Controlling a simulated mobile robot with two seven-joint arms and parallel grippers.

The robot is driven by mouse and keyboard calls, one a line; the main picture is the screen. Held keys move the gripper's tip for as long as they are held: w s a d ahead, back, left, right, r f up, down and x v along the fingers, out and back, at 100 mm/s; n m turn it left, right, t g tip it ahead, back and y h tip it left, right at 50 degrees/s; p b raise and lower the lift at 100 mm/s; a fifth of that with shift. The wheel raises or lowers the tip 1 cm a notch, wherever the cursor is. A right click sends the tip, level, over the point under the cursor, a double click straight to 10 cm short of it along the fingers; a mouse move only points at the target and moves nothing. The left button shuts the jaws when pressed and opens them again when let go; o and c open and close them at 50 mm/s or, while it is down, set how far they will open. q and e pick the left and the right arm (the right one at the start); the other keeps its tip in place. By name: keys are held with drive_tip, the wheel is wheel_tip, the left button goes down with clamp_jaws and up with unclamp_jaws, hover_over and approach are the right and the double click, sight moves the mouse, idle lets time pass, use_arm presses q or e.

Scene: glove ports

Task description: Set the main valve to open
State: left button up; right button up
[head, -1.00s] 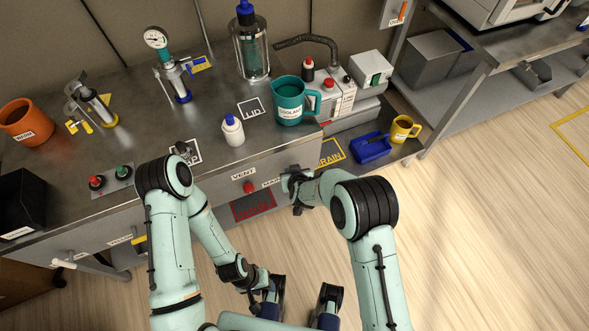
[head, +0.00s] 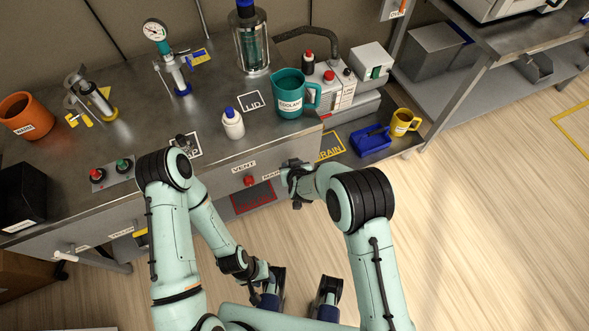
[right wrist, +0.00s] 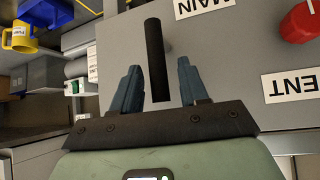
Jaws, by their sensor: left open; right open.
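The main valve's black lever (right wrist: 155,60) shows in the right wrist view on the grey front panel, beside the MAIN label (right wrist: 200,7). My right gripper (right wrist: 158,85) is open, with one blue finger on each side of the lever and a visible gap to each. I cannot tell its exact depth along the lever. In the head view my right gripper (head: 296,185) is at the bench front and hides the lever. My left gripper (head: 300,288) is open and empty, low in front of the bench. Which lever position means open cannot be read.
A red vent knob (head: 249,181) sits on the panel beside the lever, near the VENT label (head: 243,167). A teal coolant jug (head: 288,90) and a white bottle (head: 233,124) stand on the bench above.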

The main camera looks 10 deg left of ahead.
drive_tip(key=p+v, duration=0.1)
drive_tip(key=v, duration=1.2)
drive_tip(key=s+d+f+m+g+h+p, duration=0.1)
drive_tip(key=s+d+f+m+g+p, duration=0.1)
drive_tip(key=s+d+f, duration=0.3)
drive_tip(key=s+d+f+m+g+h+p, duration=0.1)
drive_tip(key=s+d+f+g+p, duration=0.15)
drive_tip(key=d+f, duration=0.35)
drive_tip(key=s+d+m+g+y+p, duration=0.1)
drive_tip(key=s+d+m+g, duration=0.1)
drive_tip(key=s, duration=0.6)
drive_tip(key=s+d+f+m+g+y+p, duration=0.1)
drive_tip(key=s+d+m+g, duration=0.2)
drive_tip(key=s, duration=0.6)
drive_tip(key=shift+d+f+m+p, duration=0.25)
drive_tip(key=shift+d+m+p, duration=0.1)
drive_tip(key=shift+d, duration=0.8)
drive_tip(key=shift+w, duration=0.1)
